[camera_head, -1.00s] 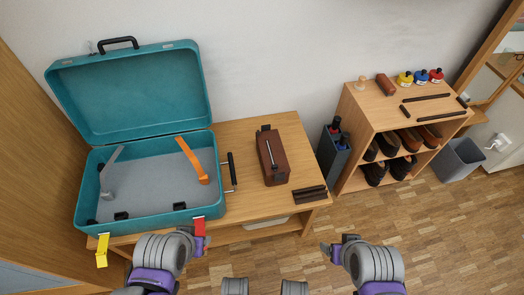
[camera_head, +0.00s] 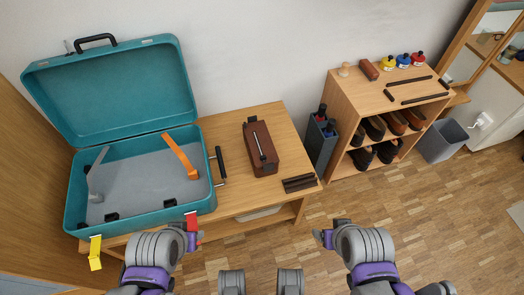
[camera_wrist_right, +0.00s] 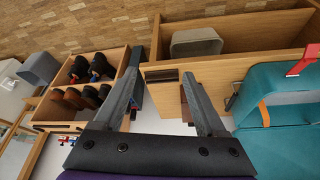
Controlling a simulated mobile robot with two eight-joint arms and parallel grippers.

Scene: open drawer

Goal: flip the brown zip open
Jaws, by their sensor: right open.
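A brown box-shaped bag (camera_head: 262,148) stands on the wooden table, right of the suitcase. A light zip strip (camera_head: 259,146) runs along its top, with a dark tab at the far end. The zip looks closed. My right gripper (camera_head: 326,236) is in front of the table's right end, below and right of the bag and apart from it. In the right wrist view my right gripper (camera_wrist_right: 160,82) is open and empty, and its finger partly hides the bag. My left gripper (camera_head: 192,238) is in front of the suitcase; its jaws are too small to judge.
The open teal suitcase (camera_head: 70,215) fills the table's left, with a black handle (camera_head: 220,165) beside the bag. Dark brown bars (camera_head: 299,183) lie at the table's front right corner. A shoe shelf (camera_head: 337,105) and grey bin (camera_head: 440,142) stand right. Floor in front is clear.

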